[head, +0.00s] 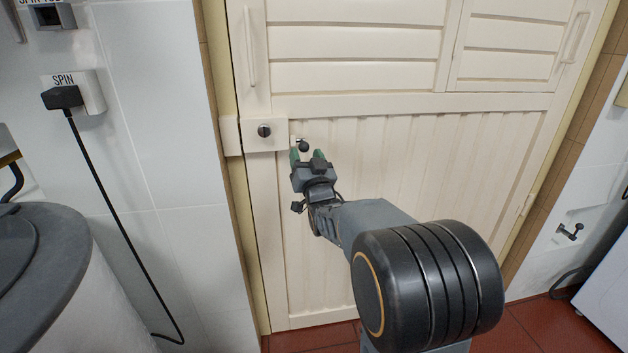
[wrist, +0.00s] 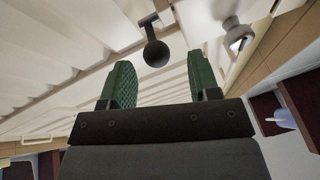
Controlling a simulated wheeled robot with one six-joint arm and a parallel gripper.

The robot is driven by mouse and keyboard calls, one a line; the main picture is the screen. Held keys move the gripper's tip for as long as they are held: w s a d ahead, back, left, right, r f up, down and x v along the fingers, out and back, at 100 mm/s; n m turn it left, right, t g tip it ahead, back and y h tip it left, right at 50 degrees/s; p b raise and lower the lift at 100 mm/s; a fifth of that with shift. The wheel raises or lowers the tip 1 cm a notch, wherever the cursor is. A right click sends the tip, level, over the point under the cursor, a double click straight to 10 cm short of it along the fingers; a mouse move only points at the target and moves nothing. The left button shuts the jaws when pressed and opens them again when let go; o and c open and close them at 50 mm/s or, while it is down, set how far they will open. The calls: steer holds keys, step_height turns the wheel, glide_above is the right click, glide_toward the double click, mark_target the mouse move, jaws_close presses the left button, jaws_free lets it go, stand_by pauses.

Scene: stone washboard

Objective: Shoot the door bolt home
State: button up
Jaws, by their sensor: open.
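The door (head: 390,200) is cream, with slatted upper panels and a grooved lower panel. At its left edge is a pale bolt housing (head: 264,133) with a dark round knob (head: 264,130) on its face. Just right of the housing, the bolt's dark ball handle (head: 303,146) sticks out on a short stem. My gripper (head: 306,157) is open just below the ball handle. In the wrist view, the ball handle (wrist: 156,54) shows between and beyond the two green fingertips (wrist: 160,78), touching neither there. The bolt's rod is mostly hidden.
A black plug (head: 63,97) sits in a wall socket at left, its cable hanging down the tiles. A grey-lidded drum (head: 45,260) stands at lower left. A tap (head: 570,232) and a white appliance (head: 605,285) are at right. The lower door panel is clear.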

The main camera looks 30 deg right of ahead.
steer(key=v, duration=1)
steer(key=shift+r, duration=0.1)
steer(key=s+a+r+n+g+y+p, duration=0.2)
steer(key=a+r+g+p, duration=0.45)
steer(key=p, duration=0.95)
steer(key=s+a+r+n+g+p, duration=0.1)
steer(key=s+a+r+g+p, duration=0.1)
steer(key=s+g+p, duration=0.4)
steer(key=s+a+r+n+g+y+p, duration=0.1)
steer(key=s+r+g+p, duration=0.3)
steer(key=s, duration=0.4)
steer(key=shift+s+a+g+y+p, duration=0.3)
steer(key=shift+s+a+g+p, duration=0.15)
steer(key=shift+g+p, duration=0.5)
steer(key=shift+r, duration=0.1)
